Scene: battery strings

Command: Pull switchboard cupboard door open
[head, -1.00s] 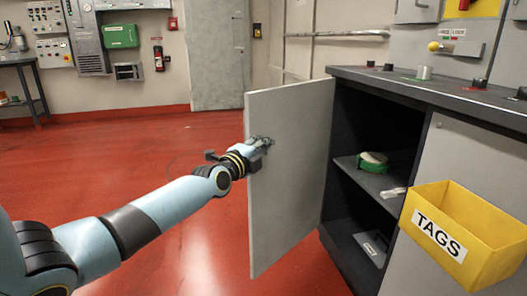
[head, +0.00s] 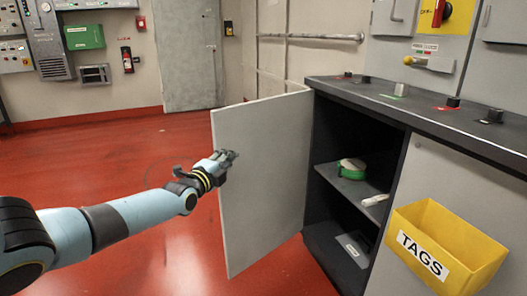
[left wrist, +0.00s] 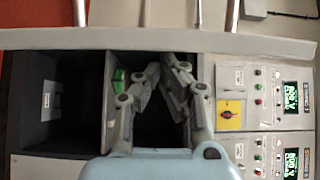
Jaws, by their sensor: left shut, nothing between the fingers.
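The switchboard cupboard door (head: 262,190) is a plain light grey panel that stands well open, hinged at the left side of the dark cupboard opening (head: 335,135). My left gripper (head: 229,157) is in front of the door's inner face near its free edge, at about mid-height. I cannot tell whether it touches the panel. In the left wrist view its fingers (left wrist: 158,66) come together with nothing between them. A pale grey band across the top there may be the door's edge. My right gripper is not in view.
Inside the cupboard are a green and white roll (head: 351,168) and a white item (head: 375,200) on the shelf (head: 340,184). A yellow TAGS box (head: 475,262) hangs on the front at right. The worktop (head: 425,112) carries several knobs. The red floor (head: 110,150) at left is clear.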

